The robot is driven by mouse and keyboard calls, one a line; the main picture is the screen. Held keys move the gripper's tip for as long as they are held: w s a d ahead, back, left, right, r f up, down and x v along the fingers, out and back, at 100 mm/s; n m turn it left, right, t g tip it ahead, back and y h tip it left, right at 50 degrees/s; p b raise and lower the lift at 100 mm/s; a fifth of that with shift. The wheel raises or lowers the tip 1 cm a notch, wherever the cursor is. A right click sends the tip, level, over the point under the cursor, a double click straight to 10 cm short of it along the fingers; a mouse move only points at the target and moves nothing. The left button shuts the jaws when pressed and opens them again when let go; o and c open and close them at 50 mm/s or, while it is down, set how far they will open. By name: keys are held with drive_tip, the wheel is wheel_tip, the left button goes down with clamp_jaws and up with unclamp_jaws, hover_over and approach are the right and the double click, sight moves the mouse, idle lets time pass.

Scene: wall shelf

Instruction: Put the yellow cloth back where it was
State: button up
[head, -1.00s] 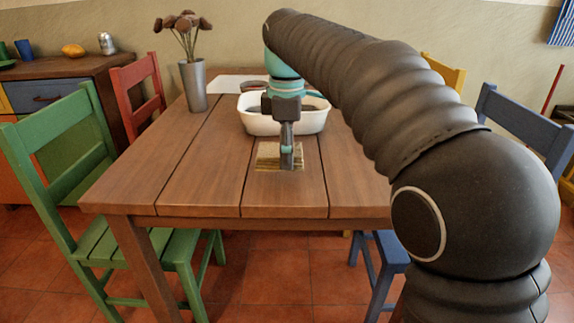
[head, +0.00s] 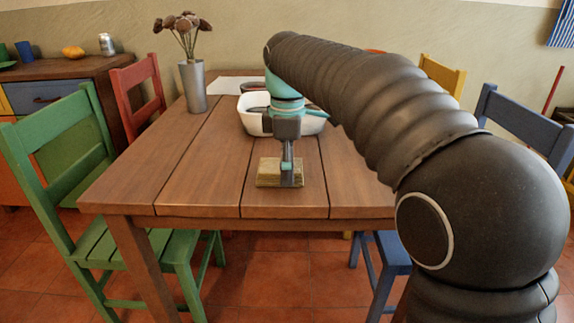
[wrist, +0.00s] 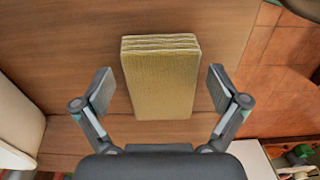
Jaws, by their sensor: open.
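The yellow cloth (head: 268,172) is a folded, layered block lying on the wooden table (head: 200,180) near its front edge. In the wrist view the cloth (wrist: 160,80) lies between my open fingers, with a gap on each side. My gripper (head: 287,178) is right at the cloth in the head view and hides part of its right side. In the wrist view my gripper (wrist: 158,88) is open and holds nothing. Whether its fingertips touch the table cannot be told.
A white basin (head: 252,122) with dark things in it stands behind my gripper. A metal vase (head: 193,88) with dried flowers stands at the back left. Chairs surround the table, with a green chair (head: 75,150) at left. The table's left front is clear.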

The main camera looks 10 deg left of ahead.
wheel_tip(320, 180, up, 12)
drive_tip(key=p, duration=0.3)
drive_tip(key=s+d+m+t, duration=0.1)
drive_tip(key=s+d+m, duration=0.15)
drive_tip(key=d, duration=0.35)
drive_tip(key=s+d+m, duration=0.1)
drive_tip(key=d+m, duration=0.3)
drive_tip(key=d, duration=0.2)
drive_tip(key=s+d+f+m+t, duration=0.4)
drive_tip(key=s+d+f+m, duration=1)
drive_tip(key=s+d+f, duration=0.4)
drive_tip(key=shift+s+t, duration=0.2)
drive_tip(key=shift+t, duration=0.1)
